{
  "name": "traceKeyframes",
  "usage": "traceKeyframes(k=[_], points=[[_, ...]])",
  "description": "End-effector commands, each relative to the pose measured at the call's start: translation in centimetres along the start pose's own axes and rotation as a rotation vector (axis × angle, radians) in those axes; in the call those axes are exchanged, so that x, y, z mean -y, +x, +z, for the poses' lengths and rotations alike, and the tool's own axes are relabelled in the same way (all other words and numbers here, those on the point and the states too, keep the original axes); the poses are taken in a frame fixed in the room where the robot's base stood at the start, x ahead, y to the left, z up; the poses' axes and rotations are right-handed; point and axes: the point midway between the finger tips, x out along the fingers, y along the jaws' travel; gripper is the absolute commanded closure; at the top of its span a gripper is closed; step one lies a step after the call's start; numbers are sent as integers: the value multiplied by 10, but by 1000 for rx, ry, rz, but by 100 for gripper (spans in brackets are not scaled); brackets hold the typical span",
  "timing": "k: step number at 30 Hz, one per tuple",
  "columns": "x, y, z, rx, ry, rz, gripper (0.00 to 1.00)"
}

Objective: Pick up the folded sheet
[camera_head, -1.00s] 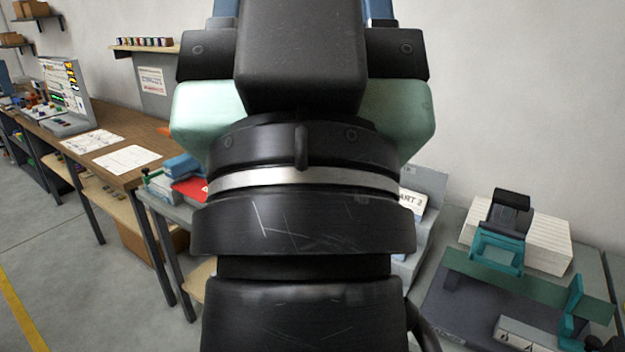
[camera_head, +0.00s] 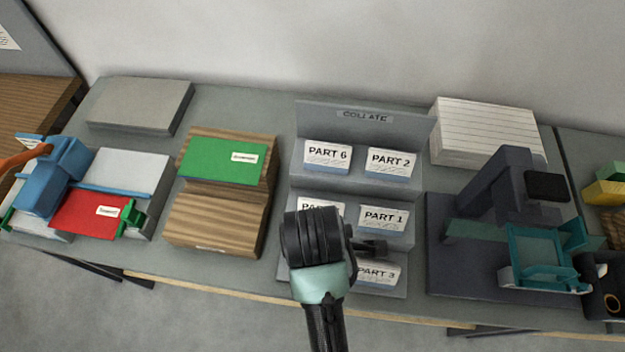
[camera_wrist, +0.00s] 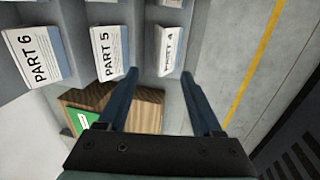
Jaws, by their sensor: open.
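Two labelled sheets could be the folded one; I cannot tell which is folded. A green sheet (camera_head: 222,160) with a white label lies on a stepped wooden stand (camera_head: 215,224); part of it also shows in the wrist view (camera_wrist: 86,122). A red sheet (camera_head: 90,214) with a white label lies on the blue and grey device at the left. My gripper (camera_wrist: 158,76) is open, with nothing between its dark blue fingers. In the wrist view it points towards the rack's lower cards, beside the wooden stand.
A grey stepped COLLATE rack (camera_head: 318,118) holds several PART cards; my arm covers some. A grey slab (camera_head: 140,106), a white stack (camera_head: 485,130) and a dark and teal machine (camera_head: 500,200) stand on the bench.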

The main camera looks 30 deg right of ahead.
Motion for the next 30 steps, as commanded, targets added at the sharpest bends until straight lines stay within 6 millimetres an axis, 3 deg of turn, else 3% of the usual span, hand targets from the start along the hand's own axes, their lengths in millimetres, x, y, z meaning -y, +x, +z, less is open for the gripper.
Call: traceKeyframes(k=[3, 12, 20, 30], points=[[8, 17, 4, 12, -13, -32, 33], [8, 68, 3, 9, -12, -25, 33], [7, 83, 2, 8, -11, -22, 33], [6, 123, 0, 8, -11, -22, 33]])
